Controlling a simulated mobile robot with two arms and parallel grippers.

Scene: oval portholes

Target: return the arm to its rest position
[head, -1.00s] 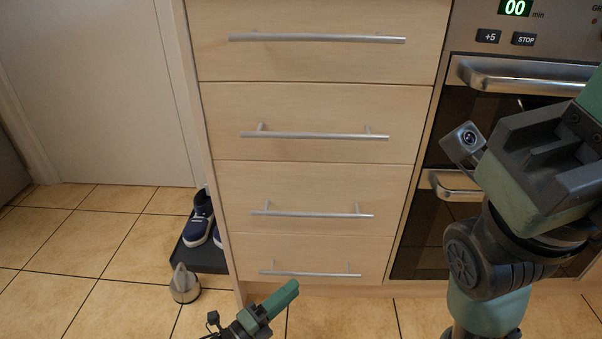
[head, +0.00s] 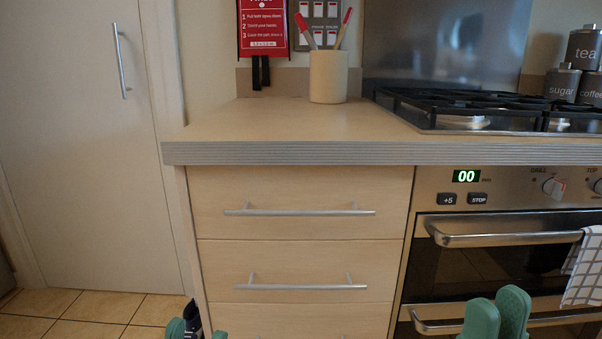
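My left gripper (head: 197,331) shows only as green fingertips at the bottom edge, left of the drawers. Its tips stand apart with a dark blue and white thing, probably a shoe on the floor, showing between them. My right gripper (head: 497,316) shows as two green fingertips pointing up at the bottom right, in front of the oven. Its tips overlap in this view, so the gap between them cannot be judged. I see nothing held in either gripper. The rest of both arms is out of view.
Wooden drawers (head: 300,265) with bar handles stand ahead under a worktop (head: 270,125). A utensil pot (head: 328,78) stands on it. To the right are the hob (head: 470,105), the oven (head: 500,250) and a checked towel (head: 585,268). Tiled floor (head: 80,310) shows at lower left.

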